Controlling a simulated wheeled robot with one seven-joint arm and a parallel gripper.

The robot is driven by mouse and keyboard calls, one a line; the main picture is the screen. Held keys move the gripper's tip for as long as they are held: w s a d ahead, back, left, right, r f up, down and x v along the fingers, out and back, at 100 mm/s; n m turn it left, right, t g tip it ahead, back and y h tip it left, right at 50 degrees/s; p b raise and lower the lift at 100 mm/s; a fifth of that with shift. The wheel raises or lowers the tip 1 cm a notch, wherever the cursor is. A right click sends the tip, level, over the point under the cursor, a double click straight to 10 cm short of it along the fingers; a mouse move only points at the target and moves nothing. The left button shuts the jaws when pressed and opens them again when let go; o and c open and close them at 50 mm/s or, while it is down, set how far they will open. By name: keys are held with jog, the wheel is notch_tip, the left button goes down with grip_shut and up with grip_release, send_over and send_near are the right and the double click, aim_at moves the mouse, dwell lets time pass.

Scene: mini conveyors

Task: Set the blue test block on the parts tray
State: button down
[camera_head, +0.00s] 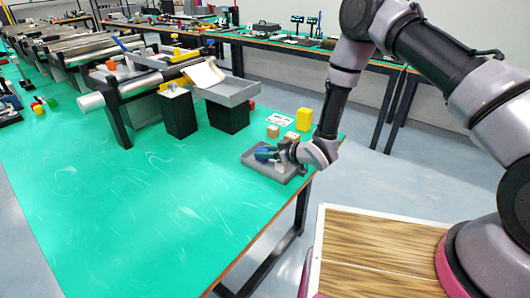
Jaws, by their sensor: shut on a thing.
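The blue test block (264,153) is at the tip of my gripper (272,154), over the grey parts tray (283,179). The tray is a shallow, low-walled tray near the right front edge of the green table. My gripper reaches in from the right and is shut on the block. I cannot tell whether the block touches the tray floor or is held just above it. My gripper and wrist hide part of the tray's middle and far side.
Behind the tray are wooden blocks (273,131) and a yellow block (304,119). A grey tray on a black stand (229,117) and mini conveyors (130,85) stand farther left. The green tabletop (150,200) at the front left is clear.

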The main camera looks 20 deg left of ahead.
jog(key=shift+f, duration=0.1)
jog(key=shift+c, duration=1.7)
grip_release()
